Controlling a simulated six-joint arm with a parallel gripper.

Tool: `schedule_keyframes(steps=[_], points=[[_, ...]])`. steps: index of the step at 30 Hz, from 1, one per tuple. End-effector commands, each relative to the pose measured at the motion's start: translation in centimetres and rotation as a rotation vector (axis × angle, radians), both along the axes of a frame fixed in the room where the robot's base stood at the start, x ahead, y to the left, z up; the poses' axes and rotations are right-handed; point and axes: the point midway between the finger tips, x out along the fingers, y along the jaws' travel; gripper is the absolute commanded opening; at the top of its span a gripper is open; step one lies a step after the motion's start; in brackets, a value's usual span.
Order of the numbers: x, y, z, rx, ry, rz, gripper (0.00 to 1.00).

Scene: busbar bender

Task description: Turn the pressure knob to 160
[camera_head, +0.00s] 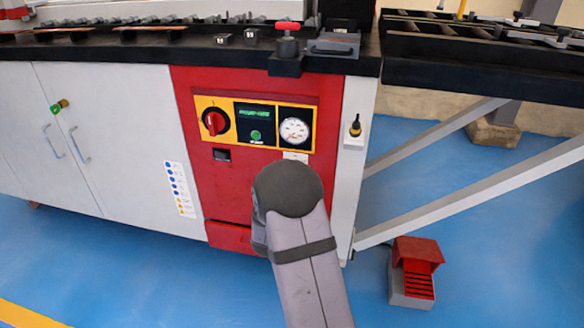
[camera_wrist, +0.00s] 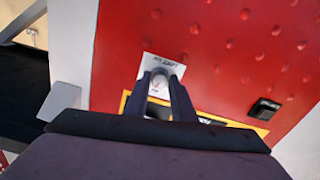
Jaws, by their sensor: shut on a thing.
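In the wrist view my gripper (camera_wrist: 163,76) has its two dark fingers closed around a small pale round knob (camera_wrist: 159,80), the pressure knob. The knob sits in front of a white label plate (camera_wrist: 151,62) on the red panel. In the head view the label plate (camera_head: 295,157) shows just below the pressure gauge (camera_head: 294,130), while my arm hides the gripper and the knob. The gauge has a white round dial in a yellow frame; its reading is too small to tell. The knob's turn angle cannot be told.
Left of the gauge are a green-lit display (camera_head: 255,113), a green button (camera_head: 256,135) and a red rotary switch (camera_head: 215,122). A small black fitting (camera_head: 221,155) lies below them. A red foot pedal (camera_head: 415,265) stands on the blue floor, right of the cabinet.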

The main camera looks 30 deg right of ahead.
Motion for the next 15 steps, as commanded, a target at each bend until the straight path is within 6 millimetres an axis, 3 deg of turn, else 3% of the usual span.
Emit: schedule_keyframes(steps=[15], points=[[0.01,0.00,0.16,-0.220,0.219,0.001,0.01]])
